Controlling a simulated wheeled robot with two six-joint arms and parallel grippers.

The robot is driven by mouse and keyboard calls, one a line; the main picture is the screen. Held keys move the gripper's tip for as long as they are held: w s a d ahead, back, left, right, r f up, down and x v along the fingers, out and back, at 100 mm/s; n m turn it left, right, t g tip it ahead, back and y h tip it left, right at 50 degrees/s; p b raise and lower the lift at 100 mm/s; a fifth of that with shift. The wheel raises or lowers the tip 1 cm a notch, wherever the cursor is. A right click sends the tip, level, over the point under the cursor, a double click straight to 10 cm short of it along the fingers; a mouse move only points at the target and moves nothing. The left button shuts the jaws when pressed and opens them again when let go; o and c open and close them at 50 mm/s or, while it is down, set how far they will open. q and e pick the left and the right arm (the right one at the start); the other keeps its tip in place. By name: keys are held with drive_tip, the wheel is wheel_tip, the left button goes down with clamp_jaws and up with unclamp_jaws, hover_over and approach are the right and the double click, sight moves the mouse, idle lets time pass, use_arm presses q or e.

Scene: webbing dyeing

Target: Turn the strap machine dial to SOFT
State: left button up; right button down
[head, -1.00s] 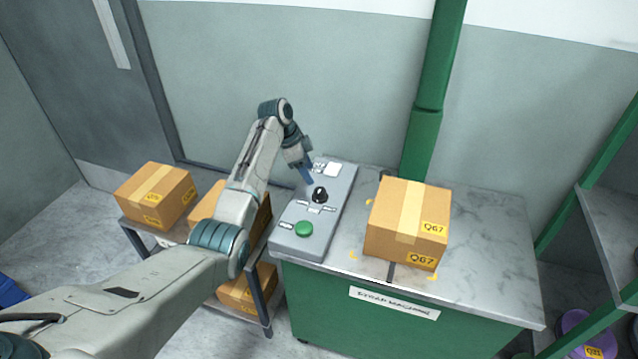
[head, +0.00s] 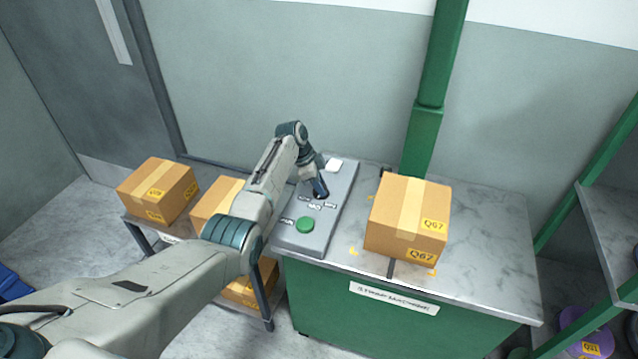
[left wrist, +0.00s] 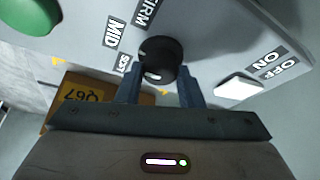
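The strap machine dial, a round black knob (left wrist: 160,60), sits on the grey control panel (head: 342,204). In the left wrist view the labels FIRM (left wrist: 145,12), MID (left wrist: 114,36) and SOFT (left wrist: 123,65) lie left of and above it. A pale mark shows on the knob; I cannot tell which label it points to. My left gripper (left wrist: 160,82) has its two fingers apart, one on each side of the knob. I cannot tell whether they press on it. In the head view the left gripper (head: 320,190) covers most of the dial. My right gripper is not in view.
A green button (head: 305,224) is at the panel's near end; a white rocker switch (left wrist: 240,86) marked ON and OFF is beyond the dial. A Q67 box (head: 405,220) stands on the marble-look top right of the panel. Boxes (head: 157,190) sit on a cart at left.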

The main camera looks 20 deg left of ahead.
use_arm(q)
drive_tip(key=shift+c, duration=1.2)
drive_tip(key=shift+r+n+p, duration=0.2)
drive_tip(key=shift+n+p, duration=0.3)
drive_tip(key=shift+p, duration=0.25)
drive_tip(key=shift+s+r+n+t+y+p, duration=0.1)
drive_tip(key=shift+n+t+y+p, duration=0.3)
drive_tip(key=shift+n+p, duration=0.75)
drive_tip(key=n+t+p, duration=0.1)
drive_tip(key=n+p, duration=0.2)
drive_tip(key=shift+d+n+y, duration=0.15)
drive_tip(key=shift+n+y, duration=0.2)
drive_tip(key=shift+y, duration=0.05)
drive_tip(key=shift+f+n+t+y+p, duration=0.2)
drive_tip(key=shift+n+t+y+p, duration=0.15)
drive_tip(key=shift+n+p, duration=0.35)
drive_tip(key=shift+n, duration=0.3)
drive_tip(key=o, duration=1)
drive_tip(key=shift+c, duration=0.2)
